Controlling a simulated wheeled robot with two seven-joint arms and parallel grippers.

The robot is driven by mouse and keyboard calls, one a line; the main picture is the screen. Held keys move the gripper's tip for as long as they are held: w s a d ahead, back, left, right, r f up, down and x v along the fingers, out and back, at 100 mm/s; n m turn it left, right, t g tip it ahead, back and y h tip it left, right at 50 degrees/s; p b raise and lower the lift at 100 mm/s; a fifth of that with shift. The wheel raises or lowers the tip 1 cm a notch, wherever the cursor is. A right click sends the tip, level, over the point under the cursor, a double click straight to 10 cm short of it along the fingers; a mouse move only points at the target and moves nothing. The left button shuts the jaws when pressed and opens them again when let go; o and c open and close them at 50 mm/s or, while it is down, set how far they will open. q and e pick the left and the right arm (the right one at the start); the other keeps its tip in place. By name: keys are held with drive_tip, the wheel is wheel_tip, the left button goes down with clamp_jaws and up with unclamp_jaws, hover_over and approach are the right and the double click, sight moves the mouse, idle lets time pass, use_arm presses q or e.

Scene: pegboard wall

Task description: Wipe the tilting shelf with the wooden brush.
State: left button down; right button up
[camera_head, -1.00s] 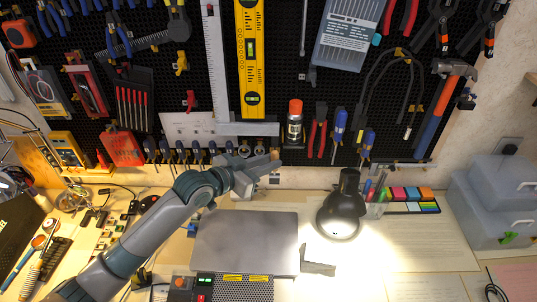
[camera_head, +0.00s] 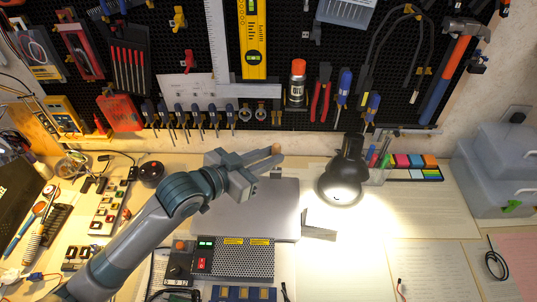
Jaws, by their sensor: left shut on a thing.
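My left gripper (camera_head: 274,157) reaches in from the lower left over the back of the workbench. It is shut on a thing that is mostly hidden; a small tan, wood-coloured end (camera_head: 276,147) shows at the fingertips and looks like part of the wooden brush. A flat grey panel (camera_head: 262,213) lies below and in front of the gripper and may be the tilting shelf. The forearm and gripper cover its left and back parts. I cannot tell whether the brush touches it. My right gripper is not in view.
A lit black lamp (camera_head: 343,182) stands right of the panel. A perforated power box (camera_head: 238,259) with switches sits in front of it. The pegboard (camera_head: 292,45) with hanging tools rises behind. Grey bins (camera_head: 492,180) stand at the right. Papers (camera_head: 430,210) cover the right bench.

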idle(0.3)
use_arm(q)
drive_tip(key=s+a+n+t+y, duration=0.2)
drive_tip(key=a+n+y, duration=0.7)
drive_tip(key=a, duration=1)
drive_tip(key=shift+s+f+t+y, duration=0.15)
drive_tip(key=shift+f+t+y, duration=0.45)
drive_tip(key=shift+t, duration=0.5)
drive_tip(key=shift+r, duration=0.15)
